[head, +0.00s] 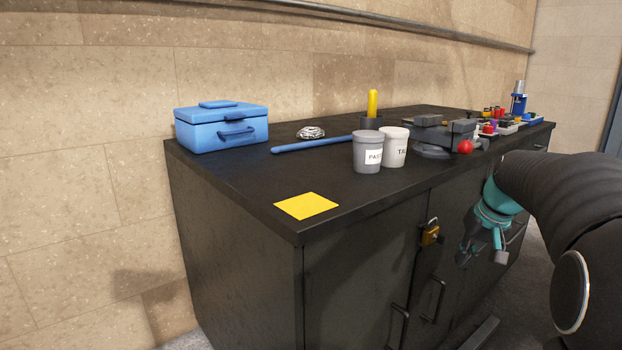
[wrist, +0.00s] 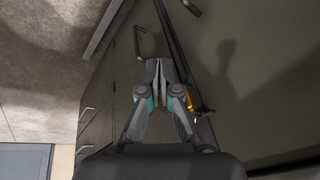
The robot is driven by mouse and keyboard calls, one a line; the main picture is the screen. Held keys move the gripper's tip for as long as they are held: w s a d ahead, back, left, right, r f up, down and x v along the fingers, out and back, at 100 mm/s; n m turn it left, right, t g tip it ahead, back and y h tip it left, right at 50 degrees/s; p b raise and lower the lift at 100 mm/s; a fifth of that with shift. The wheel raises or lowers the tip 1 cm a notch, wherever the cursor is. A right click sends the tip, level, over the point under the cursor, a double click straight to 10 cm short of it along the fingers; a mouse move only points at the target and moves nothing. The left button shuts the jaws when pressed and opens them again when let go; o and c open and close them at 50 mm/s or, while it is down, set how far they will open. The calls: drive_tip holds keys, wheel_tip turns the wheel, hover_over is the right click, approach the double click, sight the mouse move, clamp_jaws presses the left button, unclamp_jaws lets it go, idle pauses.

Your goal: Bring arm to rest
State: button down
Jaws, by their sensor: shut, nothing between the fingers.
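My arm comes in from the right in the head view and bends down in front of the black cabinet (head: 350,250). My gripper (head: 463,260) hangs below the worktop level, in front of the cabinet doors and just right of a yellow padlock (head: 430,233). In the wrist view my gripper (wrist: 157,68) has its fingertips together with nothing between them. The padlock (wrist: 190,100) shows partly behind the right finger there. I cannot tell whether the gripper touches the cabinet.
On the worktop are a yellow square (head: 306,205), a blue toolbox (head: 222,127), a blue bar (head: 312,144), a grey cup (head: 367,150), a white cup (head: 394,146) and a vise with a red knob (head: 465,146). Door handles (head: 434,300) stick out near my gripper.

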drive_tip(key=s+a+f, duration=0.1)
drive_tip(key=s+a, duration=0.4)
drive_tip(key=s, duration=0.3)
drive_tip(key=s+a+f+n+t+h, duration=0.1)
drive_tip(key=s+a+f, duration=0.1)
drive_tip(key=s+a, duration=0.4)
drive_tip(key=s+a+f+n+t, duration=0.1)
drive_tip(key=s+a, duration=0.4)
drive_tip(key=s, duration=0.7)
drive_tip(key=shift+s+a+f, duration=0.25)
drive_tip(key=shift+a+f, duration=0.1)
drive_tip(key=shift+a, duration=0.05)
